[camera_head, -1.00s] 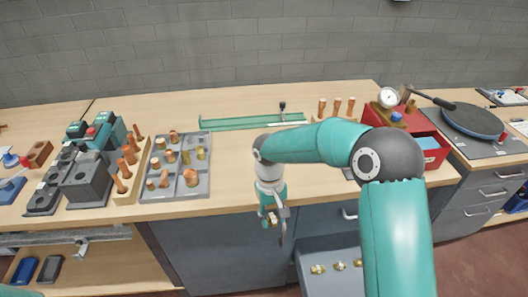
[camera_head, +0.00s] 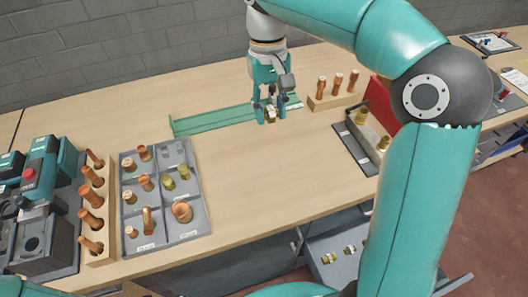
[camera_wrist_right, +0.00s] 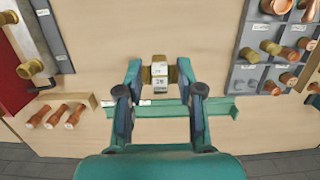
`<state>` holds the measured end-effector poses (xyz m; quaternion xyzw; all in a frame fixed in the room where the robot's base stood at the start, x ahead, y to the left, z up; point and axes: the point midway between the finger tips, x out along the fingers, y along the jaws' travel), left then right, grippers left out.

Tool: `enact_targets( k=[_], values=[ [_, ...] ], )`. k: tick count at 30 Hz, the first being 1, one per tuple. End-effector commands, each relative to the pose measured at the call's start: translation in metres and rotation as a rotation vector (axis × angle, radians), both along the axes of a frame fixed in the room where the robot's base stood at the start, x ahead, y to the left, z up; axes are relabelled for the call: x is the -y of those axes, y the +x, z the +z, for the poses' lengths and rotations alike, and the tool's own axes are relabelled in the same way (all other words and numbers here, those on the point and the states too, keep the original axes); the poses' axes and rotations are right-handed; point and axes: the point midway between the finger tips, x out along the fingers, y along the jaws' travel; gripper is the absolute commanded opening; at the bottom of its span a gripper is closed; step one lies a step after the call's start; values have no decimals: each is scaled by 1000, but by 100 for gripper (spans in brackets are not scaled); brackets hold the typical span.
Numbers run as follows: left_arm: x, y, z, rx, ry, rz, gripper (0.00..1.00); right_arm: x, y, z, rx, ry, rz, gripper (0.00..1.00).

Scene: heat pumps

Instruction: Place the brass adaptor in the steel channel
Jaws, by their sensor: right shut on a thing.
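My right gripper (camera_head: 270,113) is shut on a brass adaptor (camera_head: 270,117) and holds it above the bench, in front of a green angled strip (camera_head: 215,119). In the wrist view the gripper (camera_wrist_right: 158,80) has its fingers on both sides of the adaptor (camera_wrist_right: 158,70), whose pale middle faces the camera between brass ends. A grey steel channel (camera_head: 349,146) lies right of the gripper in the head view, with brass adaptors in or beside it. In the wrist view the channel (camera_wrist_right: 45,28) is at upper left. My left gripper is not in view.
A grey compartment tray (camera_head: 125,205) of copper and brass fittings stands left. Wooden racks of copper pieces stand at left (camera_head: 100,245) and back right (camera_head: 318,103). A red box (camera_head: 380,98) is partly hidden behind my arm. An open drawer (camera_head: 325,274) holds brass adaptors. The middle bench is clear.

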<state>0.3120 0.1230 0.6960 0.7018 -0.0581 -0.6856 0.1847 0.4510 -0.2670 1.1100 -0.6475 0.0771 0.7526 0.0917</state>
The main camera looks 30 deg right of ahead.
Motion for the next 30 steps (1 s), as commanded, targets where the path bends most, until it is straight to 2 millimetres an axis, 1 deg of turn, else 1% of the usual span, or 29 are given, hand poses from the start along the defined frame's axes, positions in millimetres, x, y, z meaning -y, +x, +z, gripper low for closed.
enact_targets(
  k=[5,12,16,19,26,30],
  values=[
    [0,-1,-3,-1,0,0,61,-1,0,-34,-8,0,4,0],
    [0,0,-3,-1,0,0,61,-2,0,-99,-9,-1,7,0],
    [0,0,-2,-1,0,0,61,-2,1,-128,-8,0,6,0],
    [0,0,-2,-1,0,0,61,-2,1,-143,-5,0,5,0],
    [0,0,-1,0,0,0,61,-2,1,-160,-5,-1,6,0],
    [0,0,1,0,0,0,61,-2,0,-180,-8,1,5,0]
  ],
)
